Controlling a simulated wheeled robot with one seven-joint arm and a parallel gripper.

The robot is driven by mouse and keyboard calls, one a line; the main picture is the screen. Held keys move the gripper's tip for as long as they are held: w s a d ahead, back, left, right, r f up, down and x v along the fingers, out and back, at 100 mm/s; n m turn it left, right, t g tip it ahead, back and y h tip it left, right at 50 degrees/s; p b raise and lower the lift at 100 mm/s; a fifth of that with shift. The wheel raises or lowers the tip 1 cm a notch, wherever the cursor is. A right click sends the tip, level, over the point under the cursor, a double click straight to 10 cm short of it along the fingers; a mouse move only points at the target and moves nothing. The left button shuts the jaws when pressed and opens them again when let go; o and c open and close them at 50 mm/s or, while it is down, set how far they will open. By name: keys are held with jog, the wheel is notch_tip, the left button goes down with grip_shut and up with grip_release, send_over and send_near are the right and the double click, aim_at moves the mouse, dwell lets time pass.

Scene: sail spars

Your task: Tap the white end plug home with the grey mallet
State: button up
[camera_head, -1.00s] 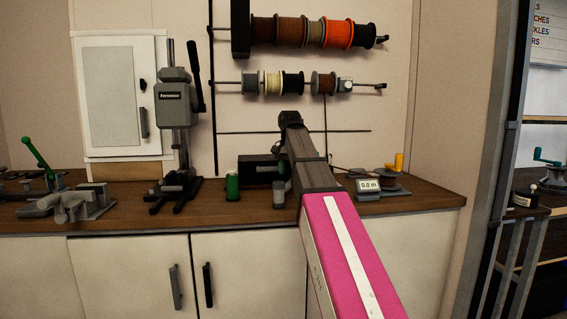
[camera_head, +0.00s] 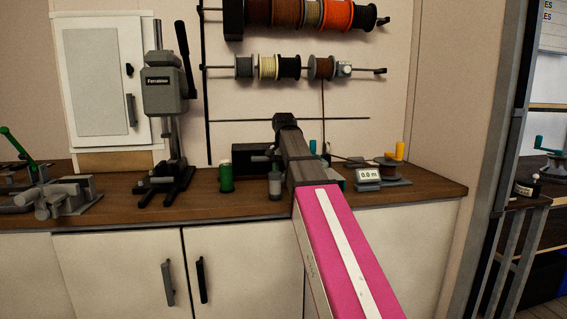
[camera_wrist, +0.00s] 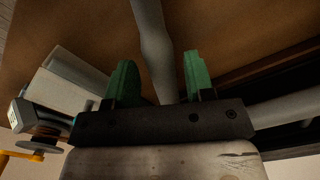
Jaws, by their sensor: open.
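My gripper (camera_wrist: 158,62) shows in the wrist view with two green fingers apart. A smooth grey rod with a slight bulge (camera_wrist: 152,38) runs between the fingers, with gaps at both sides. It looks like a handle, possibly the grey mallet's, but I see no head that I can be sure of. A second grey bar (camera_wrist: 291,106) lies to the right of the fingers. In the head view my arm reaches over the bench and hides the gripper and what is under it. I cannot make out the white end plug in either view.
Spool rods hang on the wall behind. The front bench strip is mostly clear.

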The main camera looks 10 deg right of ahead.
aim_at(283, 173)
jog(key=shift+f, duration=0.85)
jog(key=shift+c, duration=0.9)
grip_shut()
jog(key=shift+r, duration=3.55)
